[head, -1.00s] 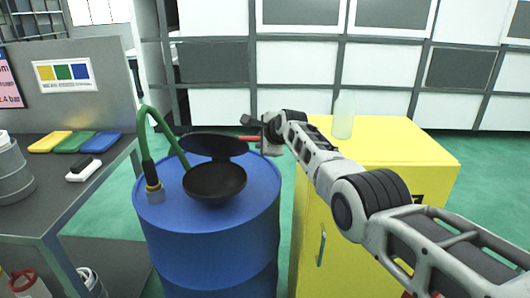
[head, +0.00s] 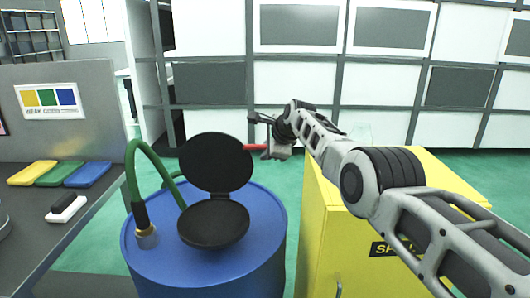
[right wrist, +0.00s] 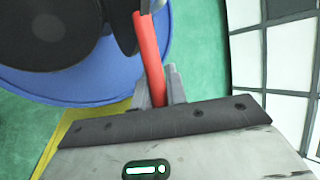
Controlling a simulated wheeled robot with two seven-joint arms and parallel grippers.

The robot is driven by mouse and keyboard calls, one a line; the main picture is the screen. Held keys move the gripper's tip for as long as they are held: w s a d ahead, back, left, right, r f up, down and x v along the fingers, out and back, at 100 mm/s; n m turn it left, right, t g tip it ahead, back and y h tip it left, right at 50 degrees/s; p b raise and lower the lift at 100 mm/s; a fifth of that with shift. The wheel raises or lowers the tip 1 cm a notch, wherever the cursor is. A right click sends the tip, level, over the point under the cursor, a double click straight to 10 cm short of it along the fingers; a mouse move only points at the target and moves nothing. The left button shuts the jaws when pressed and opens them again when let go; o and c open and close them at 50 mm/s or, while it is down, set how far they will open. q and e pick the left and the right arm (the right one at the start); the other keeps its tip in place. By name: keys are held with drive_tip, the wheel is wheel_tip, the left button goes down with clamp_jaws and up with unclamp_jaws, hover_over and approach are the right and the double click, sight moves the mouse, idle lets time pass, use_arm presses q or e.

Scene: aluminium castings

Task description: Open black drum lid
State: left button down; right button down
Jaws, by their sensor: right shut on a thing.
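The black drum lid (head: 216,162) stands raised and tilted well up from its round black base (head: 214,222) on top of the blue drum (head: 205,275). A red handle (head: 255,147) sticks out to the right from the lid. My right gripper (head: 268,149) is shut on this red handle, beside the lid. In the right wrist view the handle (right wrist: 149,55) runs between the fingers (right wrist: 160,90), with black round parts at top left. The left gripper is not in view.
A green hose (head: 155,158) arches from a brass fitting on the drum. A yellow cabinet (head: 330,225) stands right of the drum, under my right arm. A grey bench (head: 100,215) with coloured trays is at left. Green floor is free behind the drum.

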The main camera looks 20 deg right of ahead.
drive_tip(key=shift+d+f, duration=0.1)
drive_tip(key=shift+f, duration=0.05)
idle(0.6)
drive_tip(key=c, duration=1.4)
unclamp_jaws()
